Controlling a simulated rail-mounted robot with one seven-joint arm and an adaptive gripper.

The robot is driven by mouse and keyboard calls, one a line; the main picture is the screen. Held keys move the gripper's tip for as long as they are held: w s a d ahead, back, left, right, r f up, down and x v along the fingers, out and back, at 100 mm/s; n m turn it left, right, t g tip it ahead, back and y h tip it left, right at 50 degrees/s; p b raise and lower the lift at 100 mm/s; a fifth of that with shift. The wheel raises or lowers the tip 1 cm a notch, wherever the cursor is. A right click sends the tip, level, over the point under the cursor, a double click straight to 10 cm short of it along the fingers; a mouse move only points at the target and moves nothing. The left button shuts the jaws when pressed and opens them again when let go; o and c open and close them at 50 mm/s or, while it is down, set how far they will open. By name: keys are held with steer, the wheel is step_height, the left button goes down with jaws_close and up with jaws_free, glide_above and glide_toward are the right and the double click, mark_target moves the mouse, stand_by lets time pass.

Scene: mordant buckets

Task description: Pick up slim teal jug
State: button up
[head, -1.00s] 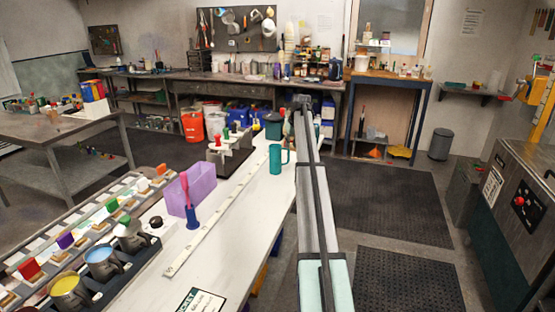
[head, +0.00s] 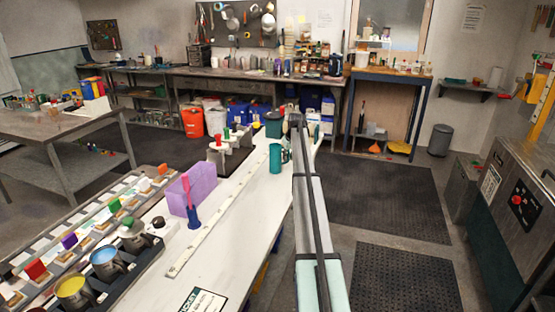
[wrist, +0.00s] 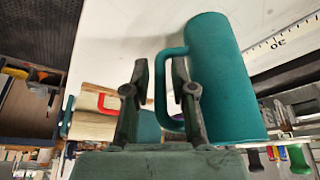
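The slim teal jug (head: 275,158) stands on the white bench near its far end in the head view, just left of my arm. In the wrist view the jug (wrist: 225,75) fills the right side, and its handle loops toward my gripper (wrist: 160,72). My gripper is open. The handle's outer bar lies between the two fingers, and the right finger overlaps the handle loop beside the jug's body. I cannot tell whether either finger touches it. In the head view the fingers are hidden or too small to make out.
A white ruler strip (head: 215,212) runs along the bench left of the jug. A purple bin (head: 192,190), a blue holder with a pink tool (head: 193,215) and a rack of jars with coloured tops (head: 228,145) stand further left. Dark mats (head: 385,205) cover the floor on the right.

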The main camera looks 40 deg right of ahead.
jaws_close()
steer(key=shift+r, duration=0.3)
step_height(320, 180, up, 19)
steer(key=b, duration=0.4)
stand_by(1.3)
